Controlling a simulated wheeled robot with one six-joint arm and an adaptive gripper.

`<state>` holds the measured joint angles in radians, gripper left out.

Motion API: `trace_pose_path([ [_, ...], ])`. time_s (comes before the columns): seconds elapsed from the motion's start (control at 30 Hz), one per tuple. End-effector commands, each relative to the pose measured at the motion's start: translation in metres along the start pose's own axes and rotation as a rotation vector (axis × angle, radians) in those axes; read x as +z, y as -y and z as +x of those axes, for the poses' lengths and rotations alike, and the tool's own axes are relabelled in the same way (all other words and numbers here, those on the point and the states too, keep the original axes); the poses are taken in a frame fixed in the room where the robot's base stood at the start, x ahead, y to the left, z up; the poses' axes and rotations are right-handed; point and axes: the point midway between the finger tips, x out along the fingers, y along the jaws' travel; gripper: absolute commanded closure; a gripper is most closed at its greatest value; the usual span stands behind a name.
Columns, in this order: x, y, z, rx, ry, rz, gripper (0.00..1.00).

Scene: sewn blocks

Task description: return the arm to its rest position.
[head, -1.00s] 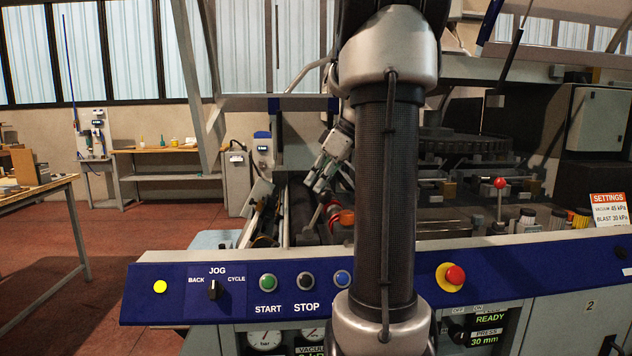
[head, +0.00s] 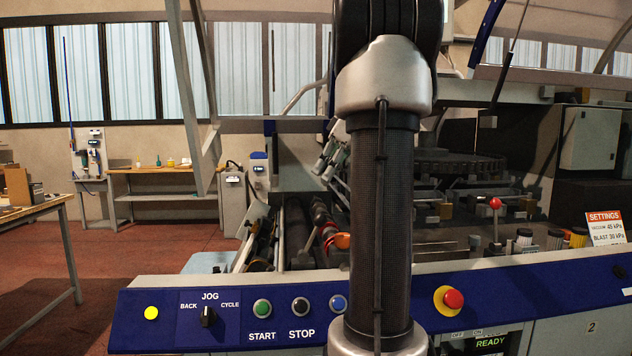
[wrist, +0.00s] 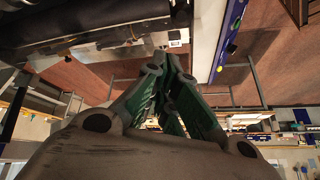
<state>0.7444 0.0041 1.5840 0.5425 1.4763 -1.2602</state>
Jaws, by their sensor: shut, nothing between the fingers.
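My arm rises through the middle of the head view, its dark link standing in front of the machine. My gripper (head: 328,160) shows only partly just left of that link, above the machine's rollers; the rest is hidden behind the arm. In the wrist view my gripper (wrist: 168,62) has its green-sided fingers drawn together at the tips, with nothing between them.
The machine's blue control panel (head: 250,320) runs across the front, with a red stop knob (head: 453,299) right of my arm. A red-topped lever (head: 495,203) stands farther back. A workbench (head: 30,215) is at far left; red floor beside it is open.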

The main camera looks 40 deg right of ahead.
Motion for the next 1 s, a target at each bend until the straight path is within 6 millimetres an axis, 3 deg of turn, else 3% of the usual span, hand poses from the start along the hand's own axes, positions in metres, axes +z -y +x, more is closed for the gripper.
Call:
trace_pose_path([
  [0.7, 0.000, 0.006, -0.001, 0.001, 0.008, 0.009, 1.00],
  [0.77, -0.002, 0.019, 0.004, 0.005, 0.023, 0.028, 1.00],
  [0.83, -0.001, 0.046, 0.015, 0.016, 0.058, 0.070, 1.00],
  [1.0, 0.030, 0.138, 0.053, 0.107, 0.161, 0.224, 1.00],
])
